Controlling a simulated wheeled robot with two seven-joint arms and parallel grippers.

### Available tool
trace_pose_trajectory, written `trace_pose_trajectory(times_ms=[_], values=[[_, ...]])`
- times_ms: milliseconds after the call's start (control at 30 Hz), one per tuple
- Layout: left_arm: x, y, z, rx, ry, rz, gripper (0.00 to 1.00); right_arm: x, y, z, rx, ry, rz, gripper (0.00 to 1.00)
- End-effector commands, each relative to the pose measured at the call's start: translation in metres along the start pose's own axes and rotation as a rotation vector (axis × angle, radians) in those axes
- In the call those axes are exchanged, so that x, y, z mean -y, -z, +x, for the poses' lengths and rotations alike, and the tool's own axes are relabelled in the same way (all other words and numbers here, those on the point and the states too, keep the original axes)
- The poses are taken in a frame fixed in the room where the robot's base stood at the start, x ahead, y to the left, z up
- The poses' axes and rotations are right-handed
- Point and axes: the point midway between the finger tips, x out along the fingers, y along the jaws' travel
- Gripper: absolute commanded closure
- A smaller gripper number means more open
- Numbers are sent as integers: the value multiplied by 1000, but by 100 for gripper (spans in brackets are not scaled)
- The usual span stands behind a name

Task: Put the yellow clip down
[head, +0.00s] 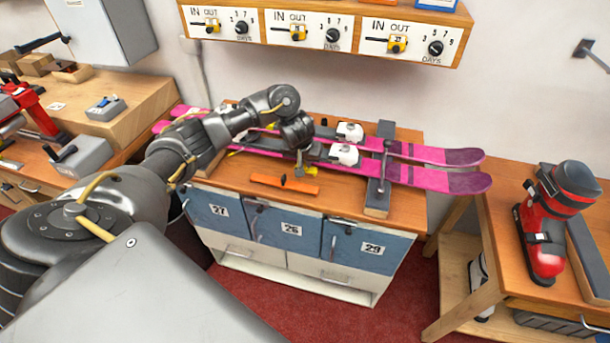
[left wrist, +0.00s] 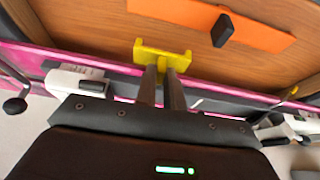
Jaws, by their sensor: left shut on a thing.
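The yellow clip (left wrist: 150,52) shows in the left wrist view, between the fingertips of my left gripper (left wrist: 165,70), which is shut on it. The clip is over the wooden bench top, near the edge of a pink ski; I cannot tell whether it touches the wood. In the head view my left gripper (head: 299,168) points down at the front side of the skis (head: 430,175), and the clip is too small or hidden to make out clearly. My right gripper is not in view.
An orange bar (head: 284,184) with a dark knob lies on the bench top (head: 350,200) just in front of the gripper. The skis rest across dark supports (head: 377,195). A red boot (head: 548,225) stands on the right table. Dial panels (head: 300,28) hang above.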

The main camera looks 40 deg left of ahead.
Motion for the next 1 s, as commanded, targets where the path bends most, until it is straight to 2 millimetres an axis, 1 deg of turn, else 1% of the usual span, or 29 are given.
trace_pose_trajectory(times_ms=[167,267,400,467,733,867,900,1000], values=[[0,1,2,0,0,0,100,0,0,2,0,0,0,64],[1,1,13,2,0,-2,100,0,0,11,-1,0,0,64],[1,-7,32,4,0,0,100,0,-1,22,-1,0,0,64],[1,-10,38,4,0,0,100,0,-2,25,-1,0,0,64],[1,-9,37,1,0,0,100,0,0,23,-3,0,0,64],[1,-10,40,2,1,1,100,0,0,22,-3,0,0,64],[1,-10,40,1,0,1,89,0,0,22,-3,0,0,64],[1,-10,40,1,0,1,76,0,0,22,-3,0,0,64]])
